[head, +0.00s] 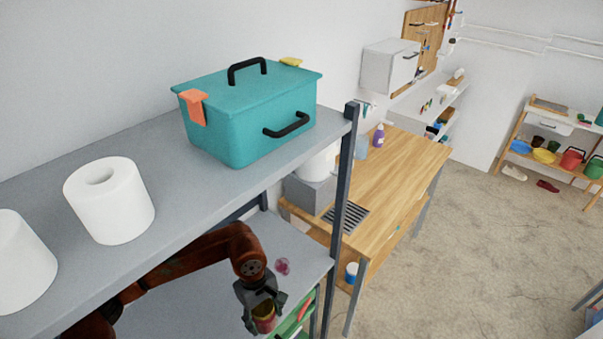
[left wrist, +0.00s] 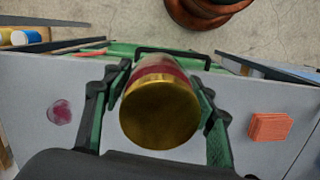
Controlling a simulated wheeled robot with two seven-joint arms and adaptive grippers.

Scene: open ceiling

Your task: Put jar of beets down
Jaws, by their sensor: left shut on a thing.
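The jar of beets (head: 264,324) has a gold lid and dark red contents. My left gripper (head: 262,303) is shut on it near the front edge of the lower grey shelf (head: 205,300). In the left wrist view the jar (left wrist: 160,108) shows its lid toward the camera, with the fingers of my left gripper (left wrist: 158,100) on both sides. The lid hides most of the jar's body, and I cannot tell whether its base touches anything. My right gripper is not in view.
A pink-red round item (head: 282,266) and an orange block (left wrist: 270,127) lie on the lower shelf. The upper shelf (head: 165,165) holds a teal box (head: 250,120) and white rolls (head: 108,205). A dark post (head: 343,190) stands right of my arm. A green crate (head: 298,318) sits below.

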